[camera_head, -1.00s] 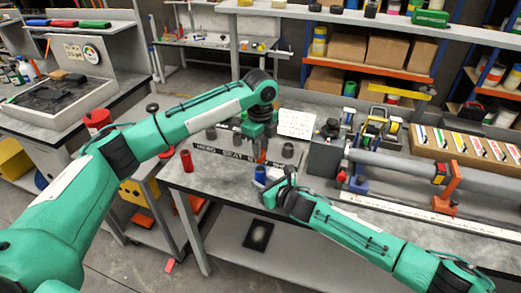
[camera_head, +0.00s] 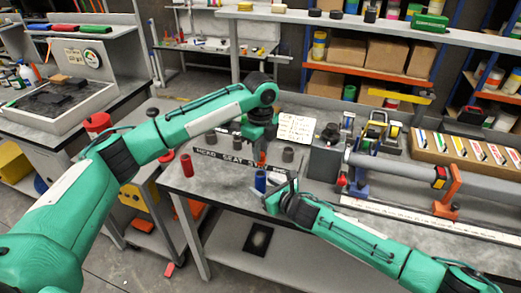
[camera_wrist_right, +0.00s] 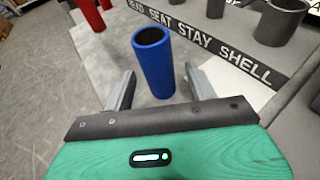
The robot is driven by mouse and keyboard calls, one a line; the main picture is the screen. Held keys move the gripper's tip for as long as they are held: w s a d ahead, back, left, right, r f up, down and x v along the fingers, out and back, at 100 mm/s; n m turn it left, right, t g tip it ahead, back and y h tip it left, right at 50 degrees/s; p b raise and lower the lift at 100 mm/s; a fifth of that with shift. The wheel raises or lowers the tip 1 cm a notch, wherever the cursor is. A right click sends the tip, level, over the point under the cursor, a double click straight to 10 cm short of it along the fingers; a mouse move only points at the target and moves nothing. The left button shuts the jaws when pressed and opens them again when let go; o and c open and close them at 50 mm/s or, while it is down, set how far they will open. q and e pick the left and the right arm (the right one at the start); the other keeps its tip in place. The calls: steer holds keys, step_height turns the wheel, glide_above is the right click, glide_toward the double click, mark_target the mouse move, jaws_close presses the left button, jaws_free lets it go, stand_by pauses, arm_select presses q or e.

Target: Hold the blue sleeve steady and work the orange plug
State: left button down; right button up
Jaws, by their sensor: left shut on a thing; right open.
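The blue sleeve (camera_head: 260,181), an open-topped tube, stands upright near the front of the grey bench. It also shows in the right wrist view (camera_wrist_right: 153,68). My right gripper (camera_head: 281,192) is open, with its two fingers pointing at the sleeve, one on each side of its near end. There are visible gaps between fingers and sleeve. My left gripper (camera_head: 261,143) is higher, behind the sleeve, shut on the orange plug (camera_head: 262,157), of which only a small part shows below the jaws. The plug is not in the right wrist view.
A red cylinder (camera_head: 187,165) stands at the bench's left. A black lettered strip (camera_wrist_right: 205,42) lies behind the sleeve. Grey cups (camera_head: 288,154) stand behind it, one close to my left gripper. A grey pipe fixture (camera_head: 400,165) fills the right. Bench front left is clear.

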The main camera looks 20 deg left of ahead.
steer(key=v, duration=1.1)
steer(key=shift+a, duration=0.1)
